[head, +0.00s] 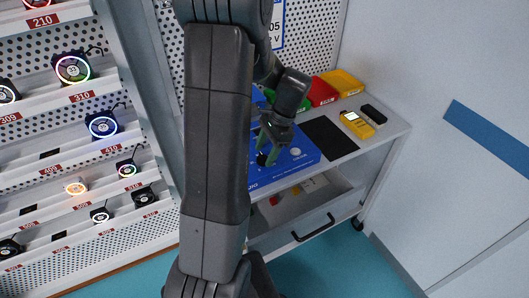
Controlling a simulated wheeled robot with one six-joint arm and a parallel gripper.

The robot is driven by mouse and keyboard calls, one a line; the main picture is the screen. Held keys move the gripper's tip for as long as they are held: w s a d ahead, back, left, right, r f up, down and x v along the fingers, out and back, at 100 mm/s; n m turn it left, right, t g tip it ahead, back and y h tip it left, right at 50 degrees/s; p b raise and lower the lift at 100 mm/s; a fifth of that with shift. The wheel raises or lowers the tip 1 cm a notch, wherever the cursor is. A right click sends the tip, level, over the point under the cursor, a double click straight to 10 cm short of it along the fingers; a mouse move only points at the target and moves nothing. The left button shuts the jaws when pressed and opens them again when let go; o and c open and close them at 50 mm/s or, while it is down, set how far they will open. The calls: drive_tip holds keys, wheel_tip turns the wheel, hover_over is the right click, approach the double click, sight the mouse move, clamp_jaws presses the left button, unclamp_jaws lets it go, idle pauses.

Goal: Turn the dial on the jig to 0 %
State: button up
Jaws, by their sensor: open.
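The blue jig (300,164) lies on the grey bench to the right of my arm, and my arm hides its left part. A black round knob (262,159), which looks like the dial, is on the jig's top. A pale round button (296,153) sits to its right. My gripper (267,156) points down over the jig, open, with its green-tipped fingers at the knob. I cannot tell whether the fingers touch the knob. The dial's marking and setting are too small to read.
Green, red (322,92) and yellow (342,82) bins stand at the back of the bench. A black mat (329,137), a yellow meter (357,124) and a black item (374,114) lie right of the jig. An open drawer (308,206) is below. Shelves with ring-lit fans stand left.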

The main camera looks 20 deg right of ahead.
drive_tip(key=shift+a+f, duration=0.2)
drive_tip(key=shift+f, duration=0.35)
drive_tip(key=c, duration=1)
drive_tip(key=shift+o, duration=0.2)
drive_tip(key=shift+n, duration=0.3)
